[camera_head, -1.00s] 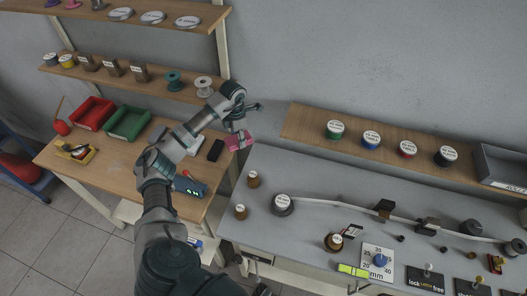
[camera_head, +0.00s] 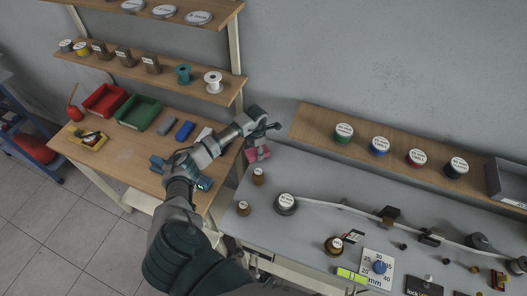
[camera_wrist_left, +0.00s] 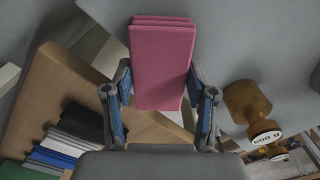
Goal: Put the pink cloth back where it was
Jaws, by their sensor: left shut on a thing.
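The pink cloth (camera_head: 257,154) is a folded, layered block. My left gripper (camera_head: 260,141) is shut on it and holds it near the back left corner of the grey bench (camera_head: 320,185), beside the wooden table. In the left wrist view the cloth (camera_wrist_left: 162,62) stands out between the two fingers (camera_wrist_left: 160,104), with its folded layers at the far end. I cannot tell whether the cloth touches the surface below. My right gripper is not in view.
The wooden table (camera_head: 130,160) holds a red bin (camera_head: 105,99) and a green bin (camera_head: 138,111). A wooden wall shelf (camera_head: 310,126) runs behind the bench.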

